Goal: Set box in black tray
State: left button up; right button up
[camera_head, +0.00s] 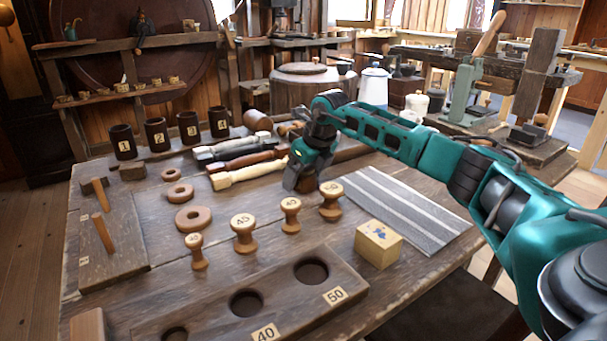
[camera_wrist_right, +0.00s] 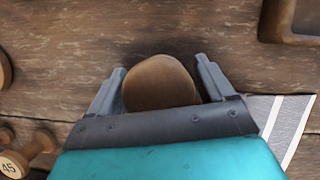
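The box (camera_head: 378,243) is a small pale wooden cube with a blue mark on top, at the front right of the table. It sits beside the striped cloth, apart from any gripper. My right gripper (camera_head: 302,186) points down over the middle of the table, behind the spools. In the right wrist view (camera_wrist_right: 160,75) its fingers are spread on either side of a rounded brown wooden thing (camera_wrist_right: 158,84); I see no clear grip on it. A dark-rimmed tray corner (camera_wrist_right: 290,39) shows at the top right there. No black tray is clear in the head view. My left gripper is out of view.
Numbered spools (camera_head: 243,230) stand left of the box. A wooden block with round holes (camera_head: 205,306) lies at the front. The striped cloth (camera_head: 395,210) lies flat and bare behind the box.

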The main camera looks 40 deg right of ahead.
jog(key=shift+o, duration=0.6)
jog(key=shift+r, duration=0.1)
